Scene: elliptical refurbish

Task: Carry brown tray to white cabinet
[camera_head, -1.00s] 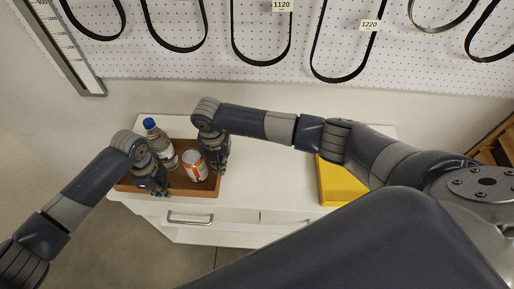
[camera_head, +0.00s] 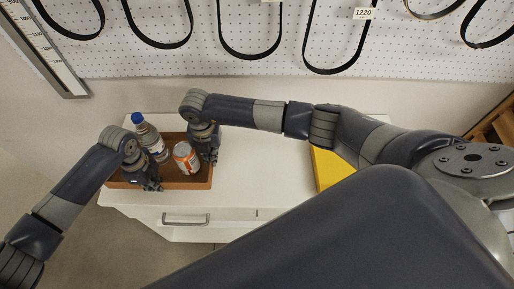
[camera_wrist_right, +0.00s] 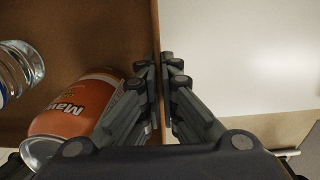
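The brown tray (camera_head: 185,184) is at the left end of the white cabinet's top (camera_head: 262,172). In it are a clear bottle with a blue cap (camera_head: 150,139) and an orange can (camera_head: 186,157). My left gripper (camera_head: 151,184) is at the tray's left front part, partly hiding it; its finger gap is unclear. My right gripper (camera_head: 210,157) is at the tray's right wall. In the right wrist view its fingers (camera_wrist_right: 163,72) are on both sides of that wall, closed on it. The can (camera_wrist_right: 78,105) lies beside the inner finger there, and part of the bottle (camera_wrist_right: 18,75) shows.
A yellow object (camera_head: 328,168) is on the cabinet top to the right, partly hidden by my arm. A drawer handle (camera_head: 186,219) is on the cabinet front. Bare white top lies between tray and yellow object. A pegboard wall (camera_head: 205,58) with hanging belts stands behind.

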